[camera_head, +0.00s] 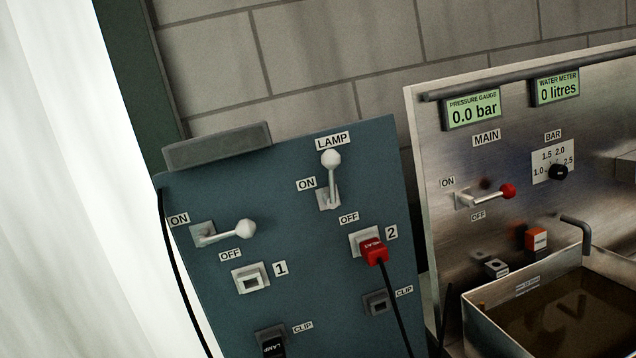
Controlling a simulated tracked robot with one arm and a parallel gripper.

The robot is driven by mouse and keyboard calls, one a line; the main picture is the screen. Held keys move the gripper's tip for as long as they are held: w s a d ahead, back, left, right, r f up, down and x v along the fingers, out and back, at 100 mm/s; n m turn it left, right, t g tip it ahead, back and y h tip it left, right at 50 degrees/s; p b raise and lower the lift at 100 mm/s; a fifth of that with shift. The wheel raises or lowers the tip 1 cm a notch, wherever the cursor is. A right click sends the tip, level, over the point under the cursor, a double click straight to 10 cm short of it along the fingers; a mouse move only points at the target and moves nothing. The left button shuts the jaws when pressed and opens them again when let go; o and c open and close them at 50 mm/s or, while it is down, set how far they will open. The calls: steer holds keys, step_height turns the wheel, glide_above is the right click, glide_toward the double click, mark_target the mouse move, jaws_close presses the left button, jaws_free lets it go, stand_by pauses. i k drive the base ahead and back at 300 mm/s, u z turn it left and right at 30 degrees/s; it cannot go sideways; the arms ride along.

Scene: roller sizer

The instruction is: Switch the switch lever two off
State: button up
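A blue-teal panel (300,240) stands tilted in the picture and carries two white ball-ended levers. The right lever (332,175), under the LAMP label and above the socket marked 2, points up. Its ON label (306,184) is to the left of its base and its OFF label (348,218) is below right. The left lever (230,231), above the socket marked 1, sticks out to the right. My gripper is not in view.
A red plug (372,250) with a black cable sits in socket 2. Socket 1 (250,278) is empty. A black plug (271,343) is at the lower clip. A steel panel (440,160) with a red-tipped MAIN lever (490,194) and a water basin (530,285) stand at right.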

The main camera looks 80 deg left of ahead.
mark_target(331, 159)
steer(key=u, duration=3.05)
steer(key=k, duration=0.9)
steer(key=z, duration=0.95)
steer(key=i, duration=1)
steer(key=z, duration=0.1)
